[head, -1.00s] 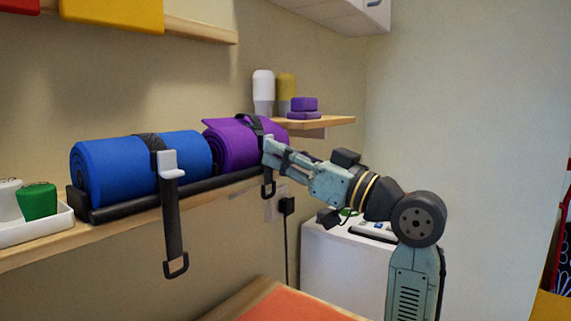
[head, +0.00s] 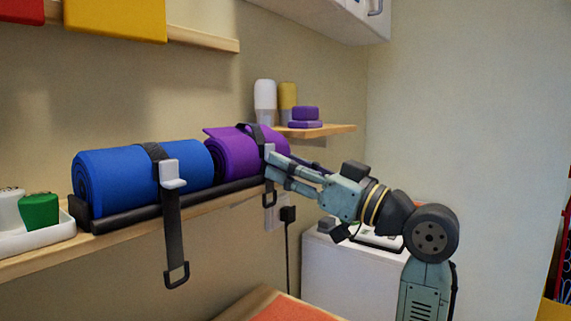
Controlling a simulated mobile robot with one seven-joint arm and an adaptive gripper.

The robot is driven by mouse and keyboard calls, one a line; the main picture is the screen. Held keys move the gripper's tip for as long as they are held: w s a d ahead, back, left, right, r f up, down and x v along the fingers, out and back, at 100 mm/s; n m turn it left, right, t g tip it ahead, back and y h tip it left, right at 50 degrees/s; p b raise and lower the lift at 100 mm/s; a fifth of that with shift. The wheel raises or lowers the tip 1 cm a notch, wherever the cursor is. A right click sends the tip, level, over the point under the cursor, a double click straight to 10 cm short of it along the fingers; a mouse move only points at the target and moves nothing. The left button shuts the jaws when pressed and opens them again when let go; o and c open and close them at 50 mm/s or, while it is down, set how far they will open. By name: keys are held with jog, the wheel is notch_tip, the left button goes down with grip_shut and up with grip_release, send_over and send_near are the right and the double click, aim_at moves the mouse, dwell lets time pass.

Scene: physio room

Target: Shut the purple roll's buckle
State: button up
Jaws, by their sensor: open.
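The purple roll (head: 233,156) lies in the black cradle (head: 130,214) on the wall shelf, right of the blue roll. A black strap (head: 246,130) goes over its top. Its white buckle (head: 269,151) is at the front, largely hidden by my gripper, and a strap tail with a black loop (head: 269,197) hangs below. I cannot tell whether the buckle is open or shut. My gripper (head: 273,168) is open, with its fingertips at the buckle; whether they touch it is unclear.
The blue roll (head: 120,181) has its own strap, white buckle (head: 172,174) and hanging loop. A white tray (head: 45,237) with a green cup stands at left. A small corner shelf (head: 318,131) holds bottles and purple blocks. A white cabinet (head: 340,268) stands below my arm.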

jog(key=v, duration=1)
jog(key=shift+s+d, duration=0.15)
jog(key=shift+d, duration=0.05)
